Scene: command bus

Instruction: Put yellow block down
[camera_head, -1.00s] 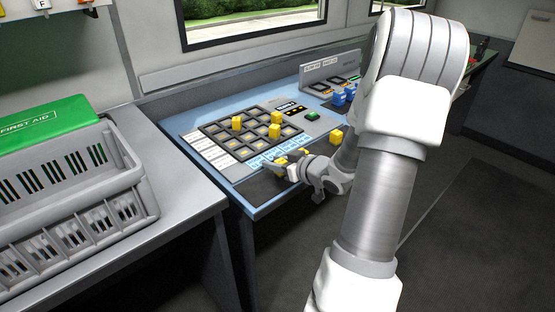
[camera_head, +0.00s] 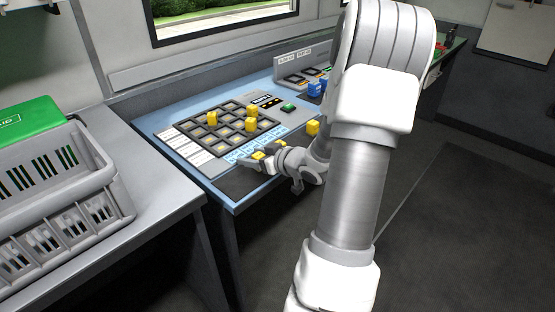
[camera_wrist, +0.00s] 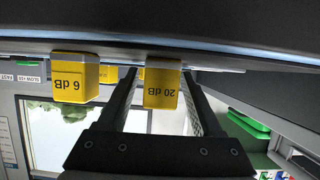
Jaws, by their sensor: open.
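A yellow block marked "20 dB" (camera_wrist: 161,92) stands between the two spread fingers of my gripper (camera_wrist: 160,72) in the wrist view, which is upside down. A gap shows between the block and the left finger; the right finger is close to it, and contact is unclear. In the head view my gripper (camera_head: 264,160) is low over the front edge of the blue desk, and a yellow block (camera_head: 258,155) shows at its fingers. My gripper is open. The block's underside is not clearly seen.
A yellow block marked "6 dB" (camera_wrist: 75,80) stands beside my gripper. Other yellow blocks (camera_head: 212,118) sit on the dark grid panel (camera_head: 196,127). Blue blocks (camera_head: 315,89) stand farther back. A grey crate (camera_head: 62,205) is on the left counter.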

